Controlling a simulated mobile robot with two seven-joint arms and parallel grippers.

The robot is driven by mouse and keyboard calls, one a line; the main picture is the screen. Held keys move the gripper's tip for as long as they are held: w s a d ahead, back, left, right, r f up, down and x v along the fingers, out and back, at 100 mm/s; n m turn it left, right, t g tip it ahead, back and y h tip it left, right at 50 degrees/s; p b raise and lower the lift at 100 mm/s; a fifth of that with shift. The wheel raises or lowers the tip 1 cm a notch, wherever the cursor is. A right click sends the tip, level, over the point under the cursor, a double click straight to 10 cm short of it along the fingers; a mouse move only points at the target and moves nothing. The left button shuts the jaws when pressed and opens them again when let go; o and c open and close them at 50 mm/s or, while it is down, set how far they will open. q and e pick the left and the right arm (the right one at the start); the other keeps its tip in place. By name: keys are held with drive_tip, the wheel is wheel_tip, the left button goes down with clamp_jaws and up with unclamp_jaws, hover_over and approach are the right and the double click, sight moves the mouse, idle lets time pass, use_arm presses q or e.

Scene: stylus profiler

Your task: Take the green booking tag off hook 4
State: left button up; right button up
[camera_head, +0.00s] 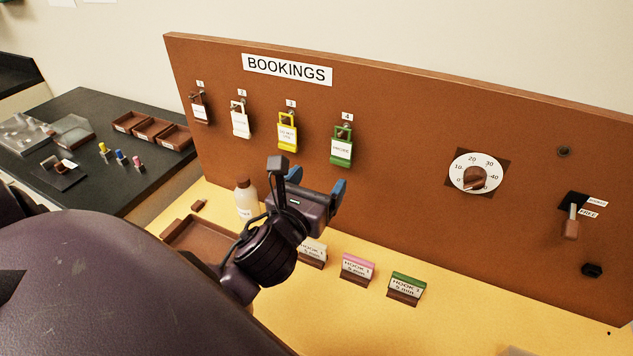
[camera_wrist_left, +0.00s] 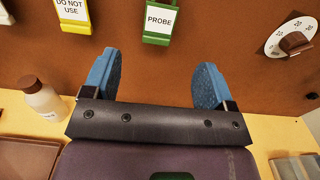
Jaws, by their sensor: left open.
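The green booking tag (camera_head: 341,149) hangs on hook 4 (camera_head: 346,127) of the brown board, the rightmost of the row of tags. Its white label reads PROBE in the left wrist view (camera_wrist_left: 159,19), where its top is cut off. My left gripper (camera_head: 310,180) is open and empty, below the tag and a little to its left in the head view. In the left wrist view its two blue fingers (camera_wrist_left: 158,80) are wide apart, with the tag beyond and above the gap. The gripper is apart from the tag. My right gripper is not in view.
A yellow tag (camera_head: 287,134) hangs on hook 3, left of the green one. A bottle (camera_head: 246,198) and several card holders, one green-topped (camera_head: 406,288), stand on the yellow bench below. A dial (camera_head: 476,174) and a lever switch (camera_head: 571,226) sit right on the board.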

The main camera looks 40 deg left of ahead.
sight(341, 147)
use_arm(q)
drive_tip(key=x, duration=0.9)
drive_tip(key=shift+w+p, duration=0.3)
drive_tip(key=shift+p, duration=0.05)
drive_tip(key=shift+w+a, duration=0.15)
drive_tip(key=shift+w, duration=0.5)
drive_tip(key=c, duration=0.9)
drive_tip(key=shift+o, duration=0.9)
drive_tip(key=c, duration=0.7)
clamp_jaws()
drive_tip(key=shift+r+p, duration=0.15)
drive_tip(key=shift+p, duration=0.15)
drive_tip(key=shift+r, duration=0.1)
